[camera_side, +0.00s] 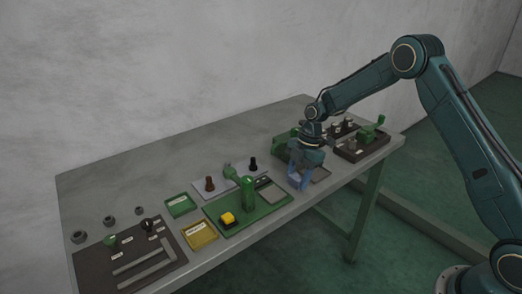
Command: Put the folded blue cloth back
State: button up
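My gripper (298,184) points down over the front part of the table, right of the green board. A small pale-blue patch, apparently the folded blue cloth (295,179), shows at its blue fingers. The fingers partly hide it, and I cannot tell whether they grip it or only stand around it. A flat grey tray or plate (321,174) lies just right of the fingers, partly hidden by the gripper.
The green board (228,216) carries a green post and a yellow block. Green (180,205) and yellow (200,235) trays lie to its left. A dark board (128,258) with tools is at front left. A dark tray (362,151) holds green parts at right.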

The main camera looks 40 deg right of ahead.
jog(key=o, duration=0.4)
jog(key=shift+r, duration=0.15)
jog(key=v, duration=1.2)
dwell(0.4)
